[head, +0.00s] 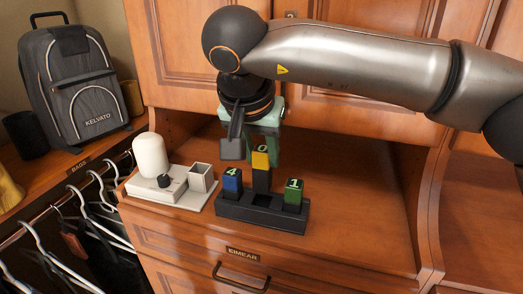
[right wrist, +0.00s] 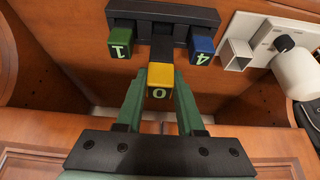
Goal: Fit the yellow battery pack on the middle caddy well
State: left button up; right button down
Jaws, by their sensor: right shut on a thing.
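The yellow battery pack (head: 261,160), marked 0, stands upright over the middle of the black caddy (head: 246,213). Its dark lower body shows below the yellow cap, and the cap sits higher than its neighbours. I cannot tell whether its foot is inside the well. My right gripper (head: 264,150) is shut on it from behind. In the right wrist view the green fingers (right wrist: 160,92) flank the yellow cap (right wrist: 160,76). A blue pack (head: 231,181), marked 4, is in the left well. A green pack (head: 293,191), marked 1, is in the right well. My left gripper is not in view.
A pale tray (head: 172,190) with a white rounded device (head: 150,156), a black knob and a small open box (head: 201,177) stands left of the caddy. Cabinet doors rise close behind my right gripper. The wooden counter is clear on the right.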

aim_at(260, 175)
jog(key=shift+f, duration=0.15)
dwell(0.4)
jog(key=shift+f+b, duration=0.6)
jog(key=shift+f, duration=0.25)
jog(key=shift+f, duration=0.2)
jog(key=shift+f+b, duration=0.55)
jog(key=shift+f, duration=0.25)
jog(key=shift+f, duration=0.2)
dwell(0.5)
jog(key=shift+f+b, duration=0.4)
jog(key=shift+f, duration=0.1)
jog(key=shift+f, duration=0.15)
jog(key=shift+c, duration=2.2)
grip_release()
